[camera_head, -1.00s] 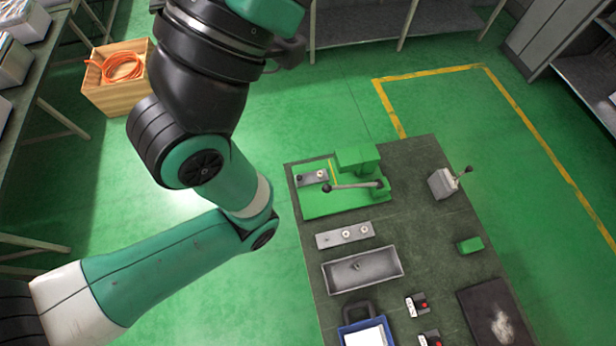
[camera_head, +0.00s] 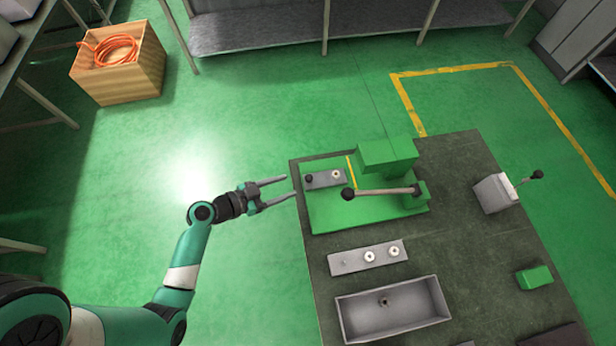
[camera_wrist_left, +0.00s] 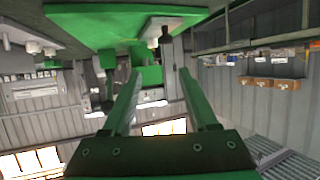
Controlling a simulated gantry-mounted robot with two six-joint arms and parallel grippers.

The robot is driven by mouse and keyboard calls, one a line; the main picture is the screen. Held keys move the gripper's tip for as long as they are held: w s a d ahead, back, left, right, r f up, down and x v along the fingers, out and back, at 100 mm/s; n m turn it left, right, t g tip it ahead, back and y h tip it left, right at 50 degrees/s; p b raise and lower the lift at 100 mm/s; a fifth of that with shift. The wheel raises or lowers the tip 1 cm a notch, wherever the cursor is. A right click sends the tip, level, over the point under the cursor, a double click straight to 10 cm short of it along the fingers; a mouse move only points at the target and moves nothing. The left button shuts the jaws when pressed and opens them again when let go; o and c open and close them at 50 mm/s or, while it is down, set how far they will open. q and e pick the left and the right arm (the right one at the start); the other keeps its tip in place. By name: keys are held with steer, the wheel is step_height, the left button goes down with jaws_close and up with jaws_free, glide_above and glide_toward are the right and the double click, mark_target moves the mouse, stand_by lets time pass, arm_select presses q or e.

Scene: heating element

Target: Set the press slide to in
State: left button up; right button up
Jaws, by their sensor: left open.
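The press (camera_head: 388,156) is green, with a flat green base plate (camera_head: 335,214), on the far left part of the table. A grey slide plate (camera_head: 325,179) with a black knob and a pale round fitting lies at the left of the base, beside a yellow line. A lever (camera_head: 382,191) with a dark ball end reaches left across the base. My left gripper (camera_head: 290,188) is open and empty, just left of the base and pointing right towards it. In the left wrist view, the open fingers (camera_wrist_left: 160,72) hold nothing, and green press parts (camera_wrist_left: 95,28) show above them.
The table (camera_head: 460,285) also holds a grey plate with two pale fittings (camera_head: 345,262), a grey tray (camera_head: 385,328), a grey lever box (camera_head: 492,194) and a green block (camera_head: 534,277). A wooden crate (camera_head: 120,80) with orange hose stands on the floor.

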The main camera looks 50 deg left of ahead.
mark_target(309, 177)
arm_select(q)
steer(key=shift+n+y, duration=0.3)
steer(key=shift+y, duration=0.1)
steer(key=b+x, duration=0.2)
steer(key=x, duration=0.1)
steer(key=f+b+x, duration=0.1)
steer(key=b+x, duration=0.1)
steer(key=x, duration=0.2)
steer(key=a+f+b+x, duration=0.1)
steer(key=x, duration=0.3)
steer(key=shift+s+b, duration=0.2)
steer(key=shift+b, duration=0.2)
arm_select(e)
step_height(309, 177, down, 7)
steer(key=shift+d, duration=0.1)
arm_select(q)
jaws_close()
